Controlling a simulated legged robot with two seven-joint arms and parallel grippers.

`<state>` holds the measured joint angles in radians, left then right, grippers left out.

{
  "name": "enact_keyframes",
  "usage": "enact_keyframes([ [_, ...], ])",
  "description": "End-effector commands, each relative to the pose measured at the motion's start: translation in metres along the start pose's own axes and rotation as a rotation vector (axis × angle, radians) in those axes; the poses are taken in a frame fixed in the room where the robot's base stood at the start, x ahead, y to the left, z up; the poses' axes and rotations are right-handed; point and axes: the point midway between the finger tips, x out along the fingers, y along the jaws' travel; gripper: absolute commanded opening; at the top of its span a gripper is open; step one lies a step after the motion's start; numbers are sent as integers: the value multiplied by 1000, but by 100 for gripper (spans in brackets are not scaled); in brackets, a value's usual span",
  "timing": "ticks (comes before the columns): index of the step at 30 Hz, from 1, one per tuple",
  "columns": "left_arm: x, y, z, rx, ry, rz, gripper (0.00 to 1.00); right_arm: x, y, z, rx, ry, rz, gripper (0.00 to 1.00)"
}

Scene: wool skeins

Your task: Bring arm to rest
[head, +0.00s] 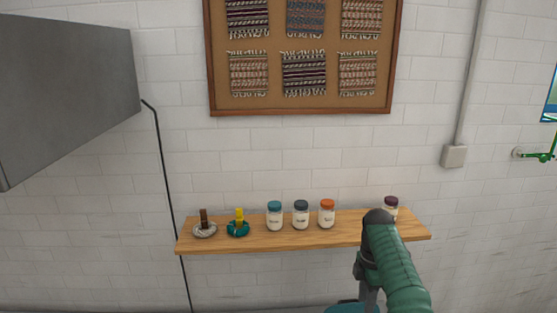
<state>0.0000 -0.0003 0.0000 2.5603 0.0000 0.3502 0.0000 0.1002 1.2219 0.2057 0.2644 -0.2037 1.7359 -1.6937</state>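A green arm of mine (392,265) comes up from the bottom right and bends at a dark grey joint in front of the shelf's right part. A grey link (369,292) of it hangs down from there to the bottom edge. I cannot make out gripper fingers on it. My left arm and gripper do not show. On the wooden shelf (280,239) sit a grey skein (205,231) with a brown piece standing in it and a teal skein (238,230) with a yellow piece.
Jars with teal (275,217), dark (301,216) and orange (327,215) lids stand mid-shelf. A purple-lidded jar (391,203) is partly behind my arm. A teal thing (346,308) shows at the bottom edge. A grey box (70,95) juts in upper left; a woven-sample board (304,108) hangs above.

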Motion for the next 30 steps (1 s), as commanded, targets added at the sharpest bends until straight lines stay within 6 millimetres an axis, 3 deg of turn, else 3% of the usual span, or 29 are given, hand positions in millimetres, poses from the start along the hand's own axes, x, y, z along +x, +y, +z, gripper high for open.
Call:
enact_keyframes([
  [14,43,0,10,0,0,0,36,36,2,-24,205,-17,55,32],
  [20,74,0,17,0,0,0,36,68,-12,-38,387,-12,101,32],
  [23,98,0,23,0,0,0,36,97,-29,-46,524,-1,130,32],
  [26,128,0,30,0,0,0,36,136,-60,-54,716,24,163,32],
  [30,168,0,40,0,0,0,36,198,-124,-61,1027,82,206,32],
])
